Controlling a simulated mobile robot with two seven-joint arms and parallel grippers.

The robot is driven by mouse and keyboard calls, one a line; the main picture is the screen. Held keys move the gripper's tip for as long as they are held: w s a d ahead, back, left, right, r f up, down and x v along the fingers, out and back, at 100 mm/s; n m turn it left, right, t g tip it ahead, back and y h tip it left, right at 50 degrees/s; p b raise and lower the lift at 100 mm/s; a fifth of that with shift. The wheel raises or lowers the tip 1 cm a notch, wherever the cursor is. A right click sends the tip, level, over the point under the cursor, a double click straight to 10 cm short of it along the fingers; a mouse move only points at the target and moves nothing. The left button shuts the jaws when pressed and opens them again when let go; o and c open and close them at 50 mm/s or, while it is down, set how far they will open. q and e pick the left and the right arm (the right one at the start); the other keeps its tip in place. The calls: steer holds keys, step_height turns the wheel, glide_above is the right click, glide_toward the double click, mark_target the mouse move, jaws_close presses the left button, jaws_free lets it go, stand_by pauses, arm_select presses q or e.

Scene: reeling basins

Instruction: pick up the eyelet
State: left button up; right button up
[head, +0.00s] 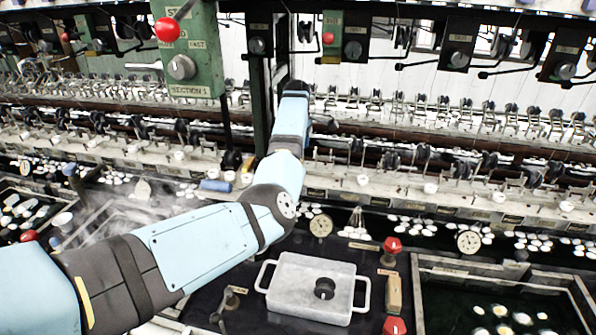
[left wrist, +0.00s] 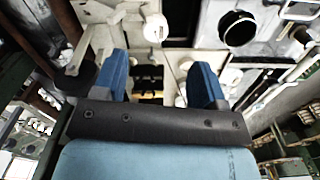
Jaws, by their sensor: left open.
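My left arm reaches from the left across the basins to the reeling machine. In the left wrist view, the two blue fingers of my left gripper (left wrist: 160,66) stand wide apart, with nothing held between them. In the head view, the fingertips are hidden by the arm. A small white rounded piece (left wrist: 155,28), perhaps an eyelet, shows beyond the fingers in the wrist view, apart from them. In the head view, small white pieces that look like eyelets sit along the machine's front rail, one right of my arm (head: 362,180). I cannot tell which one is meant. My right gripper is not in view.
A pale metal box with two handles (head: 310,285) stands below the arm. A basin with floating cocoons (head: 430,262) is at the right. A green control panel (head: 190,55) hangs left of the arm's end. Rods and spindles crowd the machine.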

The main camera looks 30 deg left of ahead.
arm_select(q)
steer(key=f, duration=0.7)
steer(key=shift+w+f, duration=0.2)
steer(key=shift+w, duration=0.1)
steer(key=shift+c, duration=0.4)
steer(key=c, duration=0.9)
